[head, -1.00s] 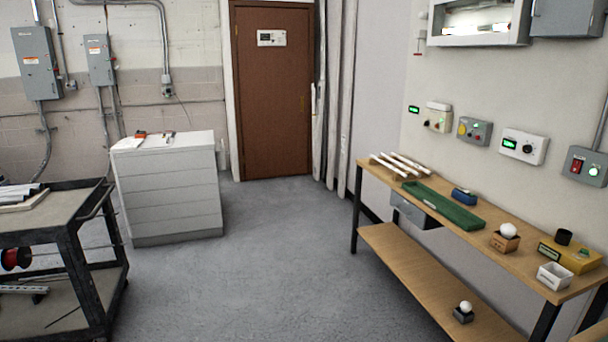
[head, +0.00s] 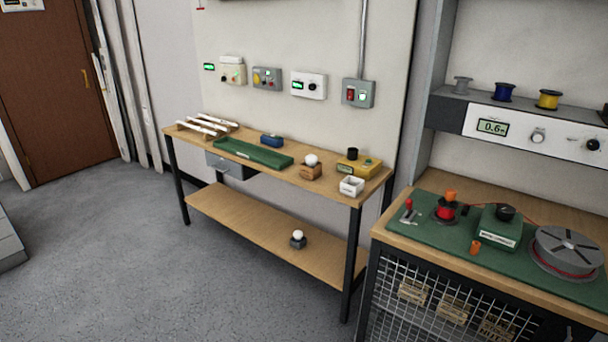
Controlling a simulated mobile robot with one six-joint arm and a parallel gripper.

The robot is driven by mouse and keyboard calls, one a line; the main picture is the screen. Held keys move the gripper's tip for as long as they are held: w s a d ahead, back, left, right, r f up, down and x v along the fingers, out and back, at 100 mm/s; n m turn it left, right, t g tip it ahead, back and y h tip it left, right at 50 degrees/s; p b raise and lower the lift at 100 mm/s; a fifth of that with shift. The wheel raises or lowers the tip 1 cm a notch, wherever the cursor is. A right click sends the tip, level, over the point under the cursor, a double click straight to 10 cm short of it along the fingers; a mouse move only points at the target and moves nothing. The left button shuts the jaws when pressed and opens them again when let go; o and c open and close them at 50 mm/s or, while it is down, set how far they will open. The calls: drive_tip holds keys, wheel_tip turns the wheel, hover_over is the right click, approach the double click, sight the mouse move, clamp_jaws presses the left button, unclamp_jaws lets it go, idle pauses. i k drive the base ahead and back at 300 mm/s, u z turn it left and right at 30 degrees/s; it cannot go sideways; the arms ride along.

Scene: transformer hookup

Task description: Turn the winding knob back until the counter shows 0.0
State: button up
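A counter display (head: 492,127) on the white panel at the right reads 0.6, with a small mark after it. A pale knob (head: 537,136) and a black knob (head: 593,144) sit to its right on the same panel. Another black knob (head: 505,212) tops a green box on the green mat (head: 432,231) below. I cannot tell by sight which is the winding knob. A red spool (head: 446,210) stands on the mat, and a large grey reel (head: 567,251) with red wire is at its right. My gripper is not in view.
A wooden bench (head: 220,198) along the wall carries a green tray (head: 250,153), a blue object and small boxes. Wall control boxes (head: 309,85) hang above it. Spools (head: 549,99) stand on the shelf over the counter. The grey floor (head: 150,260) is open at the left.

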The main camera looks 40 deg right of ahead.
sight(504, 212)
drive_tip(key=z, duration=0.1)
drive_tip(key=k, duration=0.55)
drive_tip(key=z, duration=0.55)
drive_tip(key=k, duration=0.8)
drive_tip(key=z, duration=0.55)
drive_tip(key=i, duration=1.05)
drive_tip(key=z, duration=0.2)
